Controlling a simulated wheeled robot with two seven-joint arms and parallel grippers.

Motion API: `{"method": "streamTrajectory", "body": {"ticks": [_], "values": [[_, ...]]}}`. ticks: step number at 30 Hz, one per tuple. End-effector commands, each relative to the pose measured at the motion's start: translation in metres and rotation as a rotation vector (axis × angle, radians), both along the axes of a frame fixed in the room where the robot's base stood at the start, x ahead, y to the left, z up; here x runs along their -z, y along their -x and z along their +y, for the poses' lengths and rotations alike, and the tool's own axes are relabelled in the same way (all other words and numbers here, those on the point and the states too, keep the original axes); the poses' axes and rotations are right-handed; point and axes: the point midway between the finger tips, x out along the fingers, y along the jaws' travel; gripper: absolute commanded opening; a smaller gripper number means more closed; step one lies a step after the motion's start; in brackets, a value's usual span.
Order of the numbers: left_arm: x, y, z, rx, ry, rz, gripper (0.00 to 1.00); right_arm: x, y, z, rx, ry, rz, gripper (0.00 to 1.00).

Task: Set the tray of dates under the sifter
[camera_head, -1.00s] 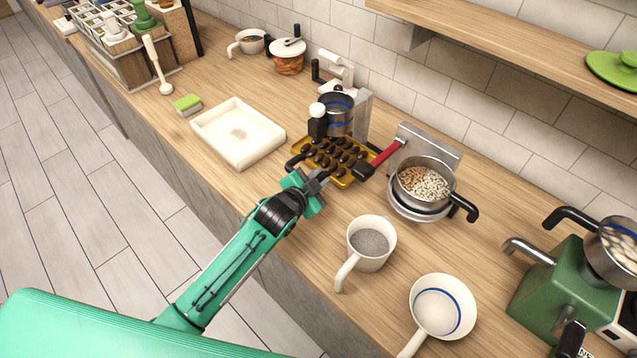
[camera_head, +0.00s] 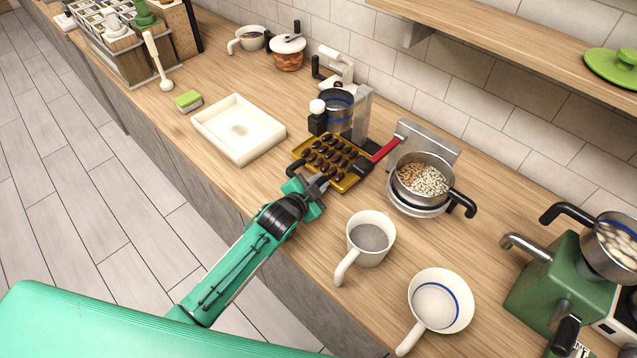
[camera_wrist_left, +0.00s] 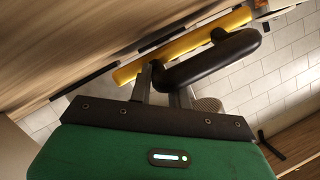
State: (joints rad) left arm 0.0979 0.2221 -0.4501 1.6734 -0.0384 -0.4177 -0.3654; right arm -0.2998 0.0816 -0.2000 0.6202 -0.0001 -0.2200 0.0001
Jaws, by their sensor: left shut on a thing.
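The tray of dates is a yellow tray (camera_head: 344,188) with rows of dark dates and black handles, on the counter. Its back edge lies just in front of and below the sifter (camera_head: 339,118), a metal cylinder with a blue band and white knob on a grey stand. How far the tray reaches under the sifter I cannot tell. My left gripper (camera_head: 318,182) is shut on a tray handle at the tray's front left. In the left wrist view, the fingers (camera_wrist_left: 164,84) are at a black handle beside the yellow tray edge (camera_wrist_left: 185,44). My right gripper is not seen.
A pan of beans (camera_head: 423,178) on a round base stands right of the tray. A white mug (camera_head: 371,250) and white ladle-like cup (camera_head: 437,300) stand in front. An empty cream tray (camera_head: 238,130) lies left, with bare counter between it and the gripper.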

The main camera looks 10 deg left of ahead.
Motion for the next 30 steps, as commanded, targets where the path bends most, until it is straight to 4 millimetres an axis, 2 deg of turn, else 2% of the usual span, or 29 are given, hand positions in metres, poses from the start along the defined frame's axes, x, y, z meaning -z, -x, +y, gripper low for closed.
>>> {"method": "streamTrajectory", "body": {"ticks": [1, 4, 12, 17, 19, 30], "values": [[0.007, 0.003, 0.0, 0.0, 0.002, 0.013, 0.23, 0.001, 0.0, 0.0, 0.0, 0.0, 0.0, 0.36], [0.008, 0.003, -0.001, 0.0, 0.002, 0.016, 0.41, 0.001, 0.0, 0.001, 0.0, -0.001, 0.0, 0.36], [0.01, 0.004, -0.001, 0.0, 0.003, 0.021, 0.41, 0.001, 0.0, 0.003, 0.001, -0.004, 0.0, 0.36], [-0.005, 0.005, -0.001, 0.0, 0.003, 0.021, 0.41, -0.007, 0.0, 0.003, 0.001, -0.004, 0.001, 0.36], [-0.002, 0.013, 0.003, 0.0, 0.002, 0.02, 0.41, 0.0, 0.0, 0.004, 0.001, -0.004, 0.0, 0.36], [-0.027, 0.072, 0.025, 0.0, 0.0, 0.012, 0.41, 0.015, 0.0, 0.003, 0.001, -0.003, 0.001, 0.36]]}}
